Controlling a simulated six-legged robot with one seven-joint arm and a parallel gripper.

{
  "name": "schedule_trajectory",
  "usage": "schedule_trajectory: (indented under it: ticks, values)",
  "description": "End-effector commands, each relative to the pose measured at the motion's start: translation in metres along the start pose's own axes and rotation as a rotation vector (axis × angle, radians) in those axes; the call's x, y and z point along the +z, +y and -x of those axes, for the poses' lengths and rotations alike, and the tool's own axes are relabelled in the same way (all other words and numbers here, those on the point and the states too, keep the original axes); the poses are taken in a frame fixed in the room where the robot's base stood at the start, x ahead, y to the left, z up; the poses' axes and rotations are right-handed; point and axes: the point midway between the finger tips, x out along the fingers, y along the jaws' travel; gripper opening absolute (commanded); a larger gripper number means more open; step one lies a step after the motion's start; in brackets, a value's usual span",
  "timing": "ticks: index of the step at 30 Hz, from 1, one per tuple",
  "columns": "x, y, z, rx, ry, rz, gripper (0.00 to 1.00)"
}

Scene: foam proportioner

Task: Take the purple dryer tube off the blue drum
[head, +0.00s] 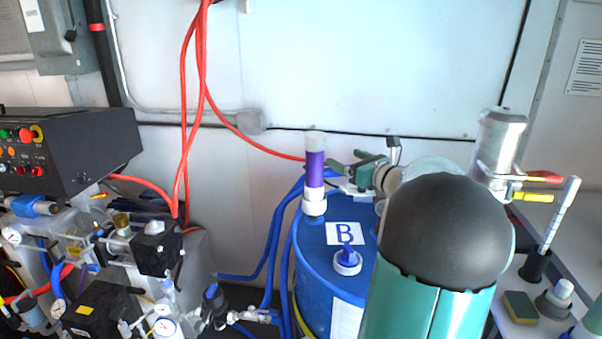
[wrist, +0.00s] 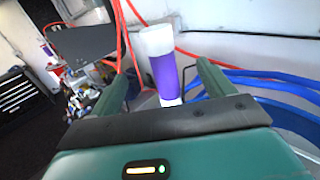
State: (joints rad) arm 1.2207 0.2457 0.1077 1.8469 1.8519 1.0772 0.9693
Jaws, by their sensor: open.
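The purple dryer tube (head: 315,170) stands upright on top of the blue drum (head: 326,270), with a translucent white cap and a white base fitting. In the wrist view the tube (wrist: 163,75) rises between the two green fingers, with visible space on both sides. My gripper (head: 340,176) is open beside the tube, reaching in from the right in the head view. It also shows in the wrist view (wrist: 166,76). The tube's lower end is partly hidden by the gripper body in the wrist view. I cannot tell how deep the tube sits between the fingers.
A white and blue cap (head: 347,261) and a "B" label lie on the drum top. Blue hoses (head: 274,230) run left of the drum. Red hoses (head: 185,110) hang behind. The control box and pump (head: 70,150) stand left. A metal canister (head: 498,150) stands right.

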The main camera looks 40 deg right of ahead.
Motion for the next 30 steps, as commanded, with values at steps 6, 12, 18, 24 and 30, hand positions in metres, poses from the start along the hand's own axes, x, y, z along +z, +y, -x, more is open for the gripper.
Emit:
schedule_trajectory:
  ticks: [6, 12, 18, 24, 30]
  values:
    - [0.0, -0.006, -0.02, -0.006, -0.004, -0.006, 0.81]
    - [0.0, -0.008, -0.058, -0.007, -0.003, -0.004, 0.81]
    - [0.0, -0.007, -0.08, -0.006, -0.002, -0.003, 0.81]
    - [0.002, -0.001, -0.105, -0.001, -0.003, -0.003, 0.81]
    - [0.002, 0.001, -0.133, -0.002, -0.002, -0.004, 0.81]
